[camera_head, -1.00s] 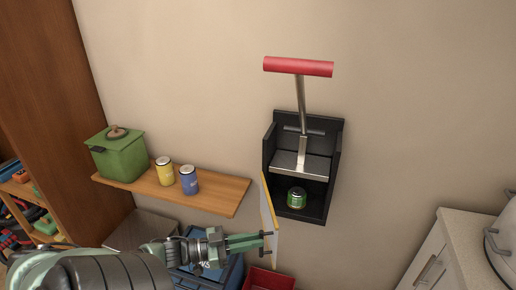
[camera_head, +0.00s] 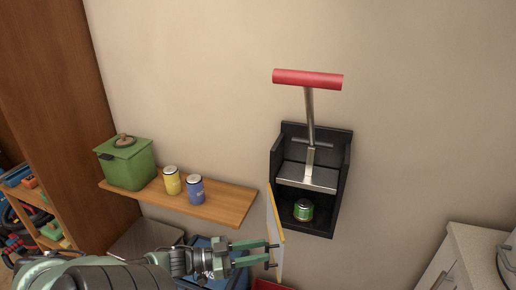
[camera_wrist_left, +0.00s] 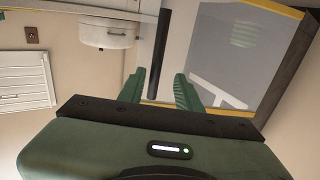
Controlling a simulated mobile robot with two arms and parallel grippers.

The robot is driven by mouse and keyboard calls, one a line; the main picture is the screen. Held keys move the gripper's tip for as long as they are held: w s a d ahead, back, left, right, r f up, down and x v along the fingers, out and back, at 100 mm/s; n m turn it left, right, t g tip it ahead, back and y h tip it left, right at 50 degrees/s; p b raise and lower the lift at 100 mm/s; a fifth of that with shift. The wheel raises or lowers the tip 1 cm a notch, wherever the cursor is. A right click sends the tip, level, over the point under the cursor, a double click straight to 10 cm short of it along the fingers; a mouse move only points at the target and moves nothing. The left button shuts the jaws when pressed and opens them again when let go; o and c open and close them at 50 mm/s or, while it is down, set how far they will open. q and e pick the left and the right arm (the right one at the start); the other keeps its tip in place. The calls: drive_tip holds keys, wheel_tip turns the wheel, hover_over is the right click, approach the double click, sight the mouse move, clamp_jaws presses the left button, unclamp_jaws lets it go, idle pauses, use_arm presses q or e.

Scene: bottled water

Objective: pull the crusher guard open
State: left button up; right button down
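The can crusher (camera_head: 345,165) is a black wall-mounted box with a steel press plate and a red-handled lever (camera_head: 308,79). A green can (camera_head: 303,210) stands inside at the bottom. The guard (camera_head: 277,225), a clear panel with a yellow edge, stands swung out at the box's left side, nearly edge-on. It also shows in the left wrist view (camera_wrist_left: 215,60), with a dark handle bar (camera_wrist_left: 161,50) beside it. My left gripper (camera_head: 272,255) is at the guard's lower part. Its fingers are apart, with the bar's end appearing between them; contact cannot be told. My right gripper is out of view.
A blue crate and a red bin (camera_head: 270,285) are below. A white cabinet (camera_head: 445,265) stands at right.

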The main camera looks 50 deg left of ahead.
use_arm(q)
drive_tip(key=b+v, duration=0.1)
drive_tip(key=v, duration=0.6)
drive_tip(key=shift+s+a, duration=0.2)
